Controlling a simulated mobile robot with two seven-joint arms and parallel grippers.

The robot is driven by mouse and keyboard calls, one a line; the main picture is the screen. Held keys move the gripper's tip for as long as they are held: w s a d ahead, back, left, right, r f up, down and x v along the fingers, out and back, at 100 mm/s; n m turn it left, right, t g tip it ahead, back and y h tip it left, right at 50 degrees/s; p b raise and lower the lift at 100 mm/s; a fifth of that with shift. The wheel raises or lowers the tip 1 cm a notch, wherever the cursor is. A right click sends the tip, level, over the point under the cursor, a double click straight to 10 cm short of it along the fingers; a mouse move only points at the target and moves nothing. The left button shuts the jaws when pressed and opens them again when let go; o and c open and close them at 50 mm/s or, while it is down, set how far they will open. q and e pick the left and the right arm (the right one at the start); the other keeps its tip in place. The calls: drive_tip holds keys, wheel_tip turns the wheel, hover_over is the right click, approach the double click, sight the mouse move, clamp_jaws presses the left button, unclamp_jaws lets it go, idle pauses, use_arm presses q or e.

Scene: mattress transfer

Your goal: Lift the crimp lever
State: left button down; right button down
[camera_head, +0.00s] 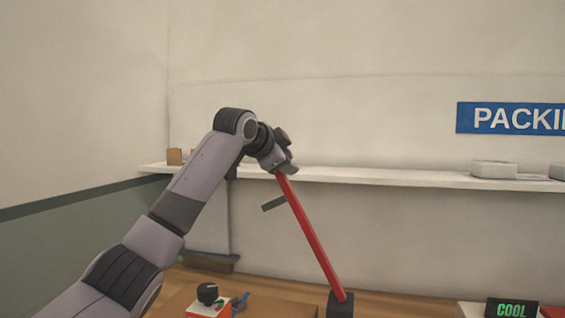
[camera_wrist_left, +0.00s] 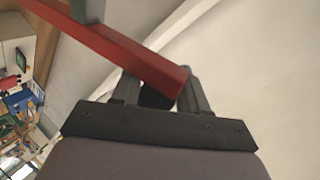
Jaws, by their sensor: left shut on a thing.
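The crimp lever (camera_head: 311,234) is a long red bar in the head view. It rises from a black block (camera_head: 340,303) on the bench and leans up to the left. My left gripper (camera_head: 284,170) is shut on its upper end, high above the bench and near the wall shelf. In the left wrist view the red lever (camera_wrist_left: 110,48) runs from the upper left to between the two fingers (camera_wrist_left: 160,92). A grey bar (camera_head: 273,203) sticks out to the left of the lever. My right gripper is not in view.
A white wall shelf (camera_head: 380,178) runs behind the lever, with boxes (camera_head: 493,169) on it. A red and white box with a black object (camera_head: 207,293) stands on the wooden bench at lower left. A "COOL" sign (camera_head: 511,309) stands at lower right.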

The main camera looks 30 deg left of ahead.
use_arm(q)
drive_tip(key=shift+d+f, duration=0.2)
drive_tip(key=shift+d, duration=0.2)
drive_tip(key=c, duration=0.9)
unclamp_jaws()
drive_tip(key=shift+o, duration=0.7)
drive_tip(key=shift+d+r, duration=0.15)
drive_tip(key=shift+d, duration=0.1)
drive_tip(key=shift+s+a+r, duration=0.1)
drive_tip(key=shift+s+a, duration=0.1)
drive_tip(key=shift+a, duration=0.1)
drive_tip(key=b+v, duration=0.2)
drive_tip(key=v, duration=0.4)
drive_tip(key=shift+s+d, duration=0.25)
drive_tip(key=shift+s, duration=0.05)
drive_tip(key=shift+r, duration=0.15)
